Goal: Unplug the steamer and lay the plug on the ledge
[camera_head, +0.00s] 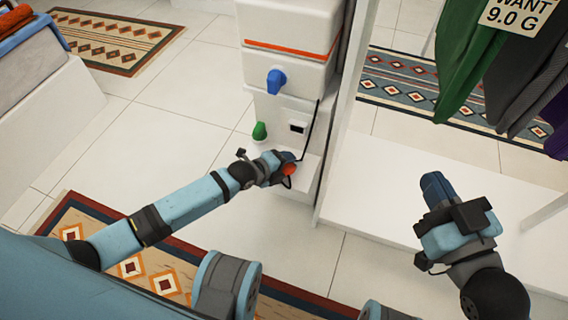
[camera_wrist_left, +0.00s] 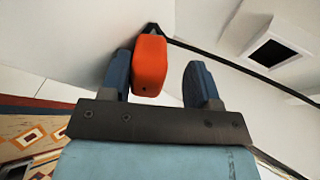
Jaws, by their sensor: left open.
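The orange-red plug (camera_head: 290,170) is out of the dark square socket (camera_head: 297,127) and lies at the white ledge (camera_head: 311,172) below it. My left gripper (camera_head: 284,160) is at the plug with its fingers open. In the left wrist view, the plug (camera_wrist_left: 150,66) is between the fingers, close against the left finger, with a gap to the right finger. Whether it rests fully on the ledge is hard to tell. A black cord (camera_wrist_left: 235,66) runs from its far end past the socket (camera_wrist_left: 275,52). My right gripper (camera_head: 437,187) is far from the plug; its finger gap is not clear.
The white steamer cabinet (camera_head: 290,65) has a blue knob (camera_head: 276,80) and a green-topped piece (camera_head: 260,131) beside the ledge. A wardrobe panel (camera_head: 345,110) stands to the right. Clothes (camera_head: 470,60) hang at upper right. A patterned rug (camera_head: 150,270) lies below my left arm.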

